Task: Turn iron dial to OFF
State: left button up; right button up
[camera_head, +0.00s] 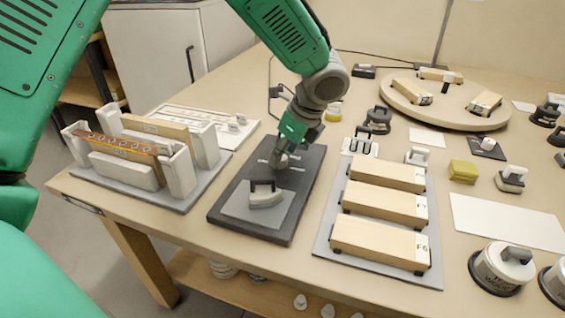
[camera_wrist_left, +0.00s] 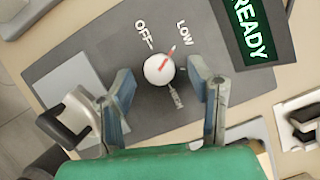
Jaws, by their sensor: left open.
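The iron dial (camera_wrist_left: 158,71) is a round white knob with a red pointer on a dark grey base (camera_head: 230,213). In the left wrist view the pointer aims up and right, towards the LOW label (camera_wrist_left: 184,33). The OFF label (camera_wrist_left: 143,33) is to its left and HIGH (camera_wrist_left: 176,97) is below. My left gripper (camera_wrist_left: 160,72) is open, one finger on each side of the dial; contact cannot be told. In the head view my left gripper (camera_head: 284,160) hangs over the base and partly hides the dial. My right gripper is not in view.
A small iron (camera_head: 266,194) sits on a pale plate at the base's near end. A lit READY display (camera_wrist_left: 250,32) is beside the dial. A rack (camera_head: 130,170) stands left; a tray of wooden blocks (camera_head: 385,205) lies right. A round wooden board (camera_head: 460,112) is behind.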

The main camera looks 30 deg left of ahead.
pick_arm(q)
jog(key=shift+x, duration=0.9)
jog(key=shift+r, duration=0.1)
